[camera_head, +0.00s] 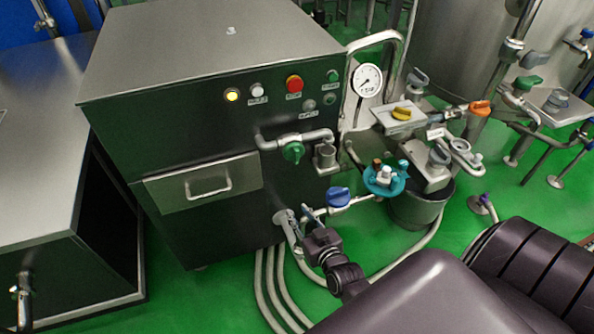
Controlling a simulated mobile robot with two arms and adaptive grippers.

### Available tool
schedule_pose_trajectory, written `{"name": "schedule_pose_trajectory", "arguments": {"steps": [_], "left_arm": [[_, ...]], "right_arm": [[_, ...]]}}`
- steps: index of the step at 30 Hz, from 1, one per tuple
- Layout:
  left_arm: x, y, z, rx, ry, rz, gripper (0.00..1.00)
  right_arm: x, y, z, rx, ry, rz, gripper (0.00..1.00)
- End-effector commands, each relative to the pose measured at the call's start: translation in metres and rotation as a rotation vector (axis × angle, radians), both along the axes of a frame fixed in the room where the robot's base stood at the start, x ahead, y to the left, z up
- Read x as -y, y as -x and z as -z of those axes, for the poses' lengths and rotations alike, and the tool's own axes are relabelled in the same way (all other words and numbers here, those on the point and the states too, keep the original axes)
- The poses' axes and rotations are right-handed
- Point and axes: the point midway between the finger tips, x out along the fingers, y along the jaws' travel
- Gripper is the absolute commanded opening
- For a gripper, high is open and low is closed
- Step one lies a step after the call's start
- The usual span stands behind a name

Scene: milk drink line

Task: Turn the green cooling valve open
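A green valve knob (293,152) sits on a short grey pipe on the dark front of the steel cabinet, right of the drawer. Another green handle (528,82) shows on the pipework at the far right. No label tells which is the cooling valve. My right gripper (302,213) is below the green knob, apart from it, near a hose fitting low on the cabinet. Its fingers look spread, with nothing seen between them. My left gripper is not in view.
A blue valve handle (338,196) is just right of my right gripper. A teal round fitting (384,181) and a dark bucket (417,208) stand farther right. The cabinet (215,45) carries a drawer (204,184), buttons and a lamp. Hoses (273,290) run over the green floor.

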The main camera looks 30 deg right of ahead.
Motion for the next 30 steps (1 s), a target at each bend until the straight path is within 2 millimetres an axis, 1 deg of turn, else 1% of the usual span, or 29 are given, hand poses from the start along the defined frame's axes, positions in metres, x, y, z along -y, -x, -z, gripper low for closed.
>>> {"name": "schedule_pose_trajectory", "arguments": {"steps": [1, 3, 4, 6, 9, 11, 14, 18, 24, 30], "left_arm": [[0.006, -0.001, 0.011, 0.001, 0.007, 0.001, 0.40], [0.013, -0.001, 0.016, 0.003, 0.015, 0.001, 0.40], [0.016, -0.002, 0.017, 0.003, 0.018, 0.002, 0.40], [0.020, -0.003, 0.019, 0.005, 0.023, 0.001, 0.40], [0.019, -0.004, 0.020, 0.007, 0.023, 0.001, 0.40], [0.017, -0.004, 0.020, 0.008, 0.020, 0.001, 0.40], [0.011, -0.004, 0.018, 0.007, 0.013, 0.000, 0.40], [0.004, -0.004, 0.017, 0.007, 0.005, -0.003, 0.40], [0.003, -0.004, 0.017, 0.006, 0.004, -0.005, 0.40], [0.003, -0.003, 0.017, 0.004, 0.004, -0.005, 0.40]], "right_arm": [[0.011, -0.010, -0.025, 0.076, 0.011, 0.023, 0.27], [0.024, -0.017, -0.059, 0.156, 0.022, 0.048, 0.27], [0.028, -0.019, -0.072, 0.185, 0.027, 0.057, 0.27], [0.036, -0.021, -0.093, 0.234, 0.035, 0.073, 0.27], [0.041, -0.024, -0.110, 0.270, 0.041, 0.084, 0.27], [0.043, -0.028, -0.114, 0.278, 0.043, 0.086, 0.27], [0.046, -0.039, -0.116, 0.280, 0.043, 0.086, 0.27], [0.051, -0.061, -0.116, 0.279, 0.043, 0.086, 0.27], [0.057, -0.086, -0.114, 0.277, 0.043, 0.086, 0.27], [0.060, -0.097, -0.114, 0.276, 0.043, 0.086, 0.27]]}}
